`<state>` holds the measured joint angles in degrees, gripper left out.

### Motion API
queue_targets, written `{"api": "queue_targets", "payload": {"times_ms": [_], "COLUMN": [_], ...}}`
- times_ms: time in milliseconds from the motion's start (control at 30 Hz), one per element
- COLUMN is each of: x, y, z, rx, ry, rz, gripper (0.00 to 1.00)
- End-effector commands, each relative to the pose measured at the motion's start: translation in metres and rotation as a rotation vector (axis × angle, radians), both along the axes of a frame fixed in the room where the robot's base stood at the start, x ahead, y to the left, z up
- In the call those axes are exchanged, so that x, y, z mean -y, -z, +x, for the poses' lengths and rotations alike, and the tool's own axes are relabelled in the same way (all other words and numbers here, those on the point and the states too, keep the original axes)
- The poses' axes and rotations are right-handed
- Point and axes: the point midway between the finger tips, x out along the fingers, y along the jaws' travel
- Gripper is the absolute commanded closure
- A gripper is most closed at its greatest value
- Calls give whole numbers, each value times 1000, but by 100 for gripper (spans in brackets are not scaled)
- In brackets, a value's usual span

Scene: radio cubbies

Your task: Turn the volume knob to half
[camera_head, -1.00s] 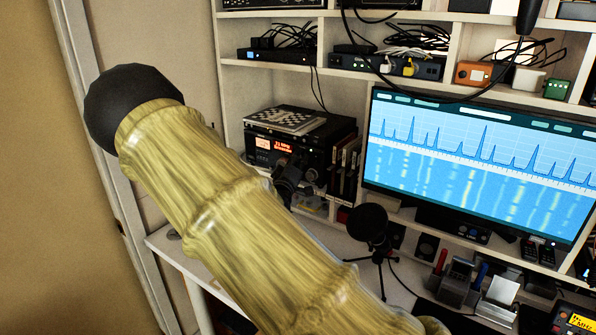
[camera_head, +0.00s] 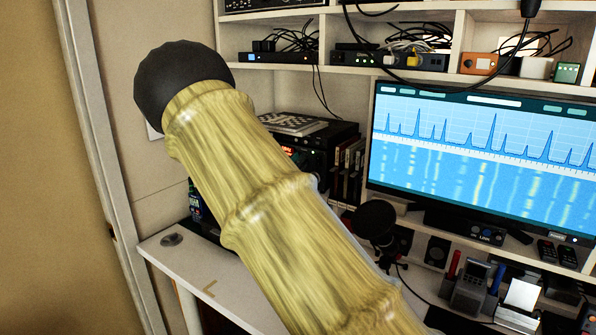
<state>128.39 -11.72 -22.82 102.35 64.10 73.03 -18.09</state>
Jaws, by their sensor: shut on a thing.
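A black radio (camera_head: 345,132) sits in the left cubby with a checkered item (camera_head: 292,124) on top. Only its top, right side and a bit of its lit red display (camera_head: 287,150) show. My yellow-green arm crosses the middle of the view and covers most of the radio's front. The volume knob cannot be made out. My gripper is not visible; the arm may be hiding it.
A monitor (camera_head: 480,150) with a blue spectrum stands right of the radio. A microphone on a tripod (camera_head: 375,218) stands on the white desk (camera_head: 180,258). Small devices crowd the right side. The desk's left front corner is mostly clear.

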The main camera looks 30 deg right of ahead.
Motion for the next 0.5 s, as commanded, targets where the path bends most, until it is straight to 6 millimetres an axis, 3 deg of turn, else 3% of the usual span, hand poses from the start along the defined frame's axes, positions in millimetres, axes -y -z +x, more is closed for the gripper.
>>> {"api": "queue_targets", "payload": {"times_ms": [33, 500], "x": [1, 0], "y": [6, 4], "z": [-1, 0], "rx": [19, 119], "ry": [2, 3], "rz": [14, 55], "gripper": [100, 100]}}
